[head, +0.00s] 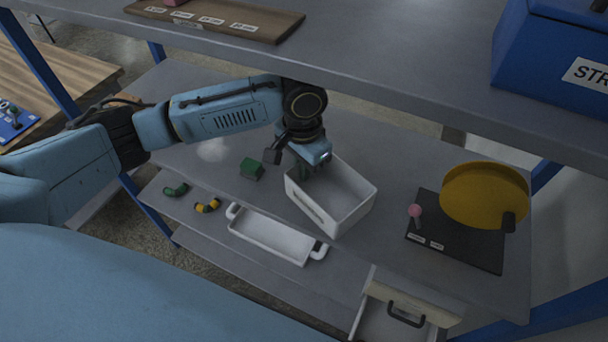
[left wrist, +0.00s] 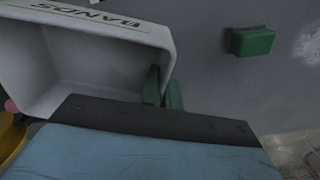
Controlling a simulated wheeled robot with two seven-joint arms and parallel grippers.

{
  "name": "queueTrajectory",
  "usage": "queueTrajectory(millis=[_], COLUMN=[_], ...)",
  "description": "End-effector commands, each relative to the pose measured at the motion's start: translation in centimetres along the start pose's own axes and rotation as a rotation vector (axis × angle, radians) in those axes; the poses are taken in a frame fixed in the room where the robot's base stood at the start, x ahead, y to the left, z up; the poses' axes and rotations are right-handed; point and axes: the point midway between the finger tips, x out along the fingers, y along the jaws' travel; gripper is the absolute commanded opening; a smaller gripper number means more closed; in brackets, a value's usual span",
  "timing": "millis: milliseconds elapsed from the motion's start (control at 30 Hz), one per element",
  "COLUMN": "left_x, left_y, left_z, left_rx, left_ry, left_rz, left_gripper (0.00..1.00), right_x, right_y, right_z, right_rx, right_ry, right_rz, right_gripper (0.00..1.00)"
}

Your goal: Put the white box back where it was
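The white box (head: 330,205) is open-topped and sits at the middle shelf, left of the black board; I cannot tell if it is slightly raised. In the left wrist view the white box (left wrist: 75,65) shows its inside and a label reading BANDS. My left gripper (head: 304,170) reaches down at the box's back left corner. In the left wrist view its green fingers (left wrist: 163,92) are close together, with the box's wall between them, one finger inside and one outside. My right gripper is not in view.
A green block (head: 252,169) lies left of the box. A black board (head: 455,235) with a yellow reel (head: 484,195) and a pink-topped peg (head: 415,212) is to the right. A white tray (head: 270,237) and an open drawer (head: 405,305) are in front. The upper shelf (head: 400,60) overhangs.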

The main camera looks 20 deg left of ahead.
Motion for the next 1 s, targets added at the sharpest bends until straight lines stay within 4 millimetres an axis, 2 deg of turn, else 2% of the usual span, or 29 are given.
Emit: queueTrajectory(millis=[167,400,767,800,933,1000], left_x=[0.3,3.4,3.7,3.7,3.8,3.8], left_y=[-0.3,-0.3,-0.2,-0.2,-0.2,-0.3], left_z=[-0.7,-0.6,-0.6,-0.6,-0.6,-0.6], left_rx=[0.000,0.000,0.000,0.000,0.000,0.000], left_ry=[-0.001,-0.002,0.000,0.000,0.000,0.000], left_rz=[0.001,-0.001,0.000,0.000,0.000,-0.001], left_gripper=[0.00,0.00,0.00,0.07,0.24,0.25], right_x=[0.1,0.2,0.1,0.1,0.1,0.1], right_y=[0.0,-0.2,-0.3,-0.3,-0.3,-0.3], right_z=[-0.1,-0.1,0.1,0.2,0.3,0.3], right_rx=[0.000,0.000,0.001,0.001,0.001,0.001], right_ry=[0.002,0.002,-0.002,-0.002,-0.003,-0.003], right_rz=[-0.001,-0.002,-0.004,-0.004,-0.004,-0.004], right_gripper=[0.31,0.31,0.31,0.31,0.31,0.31])
